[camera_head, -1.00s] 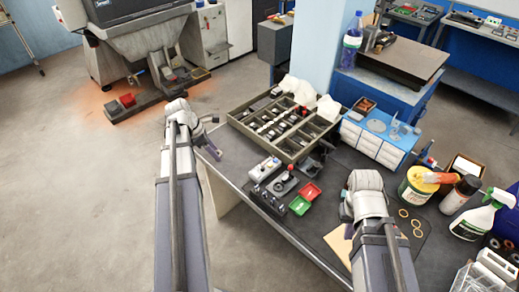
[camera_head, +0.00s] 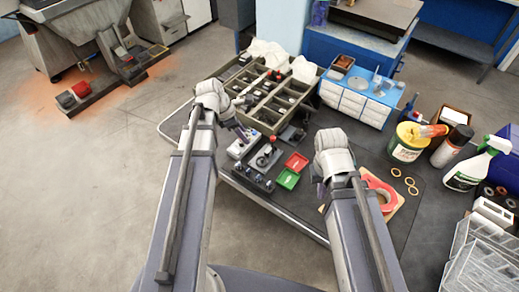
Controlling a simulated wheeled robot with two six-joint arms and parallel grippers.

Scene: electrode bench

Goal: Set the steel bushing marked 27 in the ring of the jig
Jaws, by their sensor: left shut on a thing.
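My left gripper (camera_head: 242,134) is at the near left edge of the divided tray, above the white box. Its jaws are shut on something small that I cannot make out. No marking 27 can be read on any part. My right gripper (camera_head: 321,194) is low over the bench, right of the green tray. Its fingers are mostly hidden by its own wrist, so its opening does not show.
The divided tray (camera_head: 291,119) holds several small parts and white cloths. A white box (camera_head: 238,150), a black block with knobs (camera_head: 252,178), a red tray (camera_head: 296,162) and a green tray (camera_head: 288,179) stand close together.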

